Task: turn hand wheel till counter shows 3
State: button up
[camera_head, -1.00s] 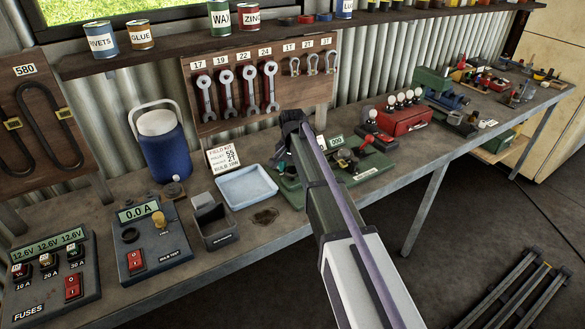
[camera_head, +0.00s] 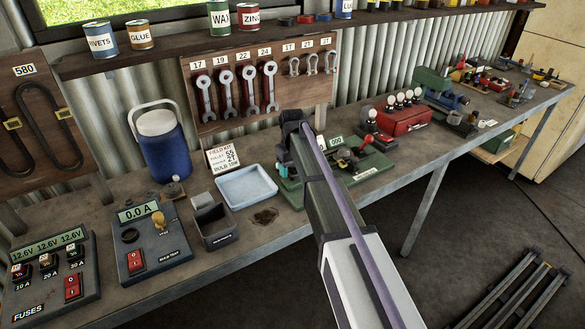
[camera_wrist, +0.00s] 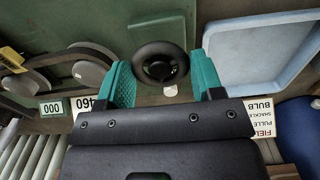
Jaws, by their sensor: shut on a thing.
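A green machine (camera_head: 364,165) stands on the bench, with pulleys and a belt (camera_wrist: 65,70) on its top. A black round hand wheel (camera_wrist: 160,62) shows in the wrist view between the teal fingers of my gripper (camera_wrist: 166,84). The gripper is shut on it, seen from above. In the head view my gripper (camera_head: 293,135) is at the machine's left end, and my arm hides the wheel. The counter (camera_wrist: 51,108) seems to read 000 in the wrist view; in the head view the counter (camera_head: 336,140) is too small to read surely.
A pale blue tray (camera_head: 246,187) and a grey bin (camera_head: 214,228) lie left of the machine. A field kit card (camera_head: 223,158) stands behind the tray. The wrench board (camera_head: 250,85) is behind.

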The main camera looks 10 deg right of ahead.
aim_at(293, 170)
jog(key=shift+n, duration=2.3)
jog(key=o, duration=0.9)
notch_tip(293, 170, up, 11)
jog(key=p, duration=1)
jog(key=shift+f+p, duration=0.1)
jog(key=shift+p, duration=0.3)
